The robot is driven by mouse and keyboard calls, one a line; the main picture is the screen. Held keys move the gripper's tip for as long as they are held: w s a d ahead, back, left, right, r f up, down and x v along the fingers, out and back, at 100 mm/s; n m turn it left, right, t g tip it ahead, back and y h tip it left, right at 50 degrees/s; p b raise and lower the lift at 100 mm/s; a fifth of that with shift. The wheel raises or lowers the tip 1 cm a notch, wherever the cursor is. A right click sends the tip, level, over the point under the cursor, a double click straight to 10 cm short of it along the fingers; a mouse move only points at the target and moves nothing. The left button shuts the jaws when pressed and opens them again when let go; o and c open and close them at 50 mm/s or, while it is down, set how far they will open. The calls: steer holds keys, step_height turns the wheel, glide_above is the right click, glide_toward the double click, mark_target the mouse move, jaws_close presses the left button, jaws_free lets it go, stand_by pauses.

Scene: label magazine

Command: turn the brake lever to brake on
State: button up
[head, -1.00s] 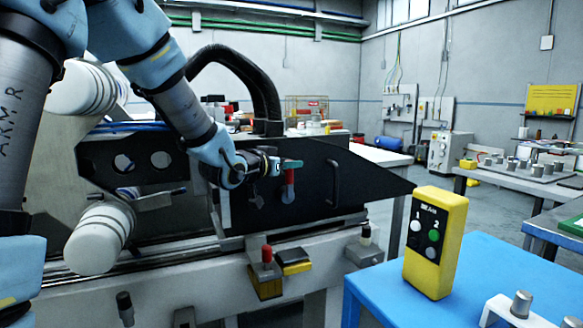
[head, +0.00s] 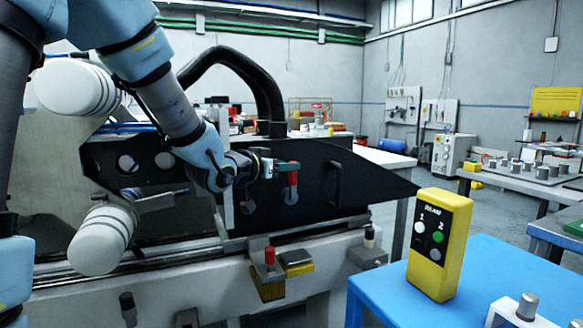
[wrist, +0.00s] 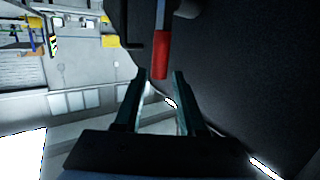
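A lever with a red grip (head: 293,179) stands roughly upright from a grey round pivot (head: 291,197) on a black side panel (head: 315,170). I take it for the brake lever; no label on it is readable. My gripper (head: 285,165) is beside the top of the red grip, coming from the left in the head view. In the wrist view, my gripper (wrist: 159,76) is open, with a gap between its two fingers. The end of the red grip (wrist: 160,58) shows in line with that gap, near the fingertips. I cannot tell whether they touch.
A black bar handle (head: 336,184) is on the panel right of the lever. A red-topped knob (head: 269,257) stands on the machine front below. A yellow control box (head: 440,245) stands on a blue table (head: 500,270) at the right.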

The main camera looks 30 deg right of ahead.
steer(key=v, duration=0.7)
steer(key=shift+a, duration=0.2)
steer(key=shift+s, duration=0.1)
